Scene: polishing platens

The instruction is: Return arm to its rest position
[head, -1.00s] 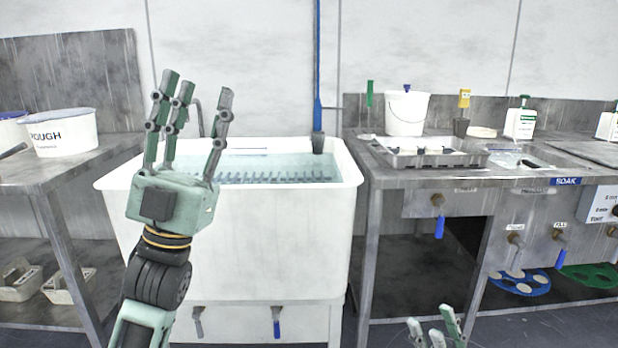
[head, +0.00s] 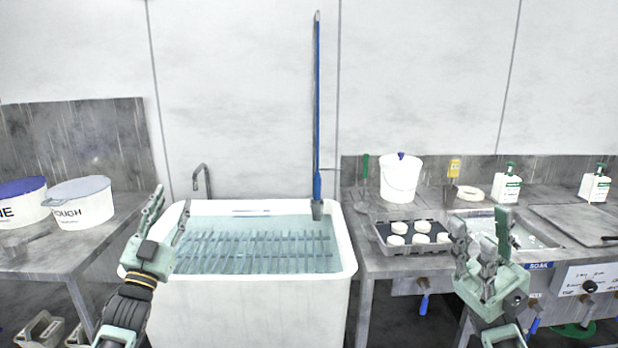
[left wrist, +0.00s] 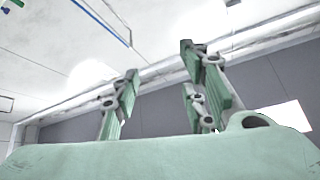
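My left gripper (head: 168,215) is raised in front of the left side of the white tank, fingers pointing up. Its fingers also show in the left wrist view (left wrist: 160,85), spread apart with nothing between them, against the wall and ceiling. My right gripper (head: 482,235) is raised in front of the right-hand bench, fingers up and spread, with nothing seen between them. Both grippers look clear of any object.
The water tank (head: 345,262) stands between the left bench (head: 95,237) with tubs (head: 82,205) and the right bench (head: 375,262). The right bench holds a tray of white discs (head: 383,236), a bucket (head: 400,182) and bottles (head: 507,187).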

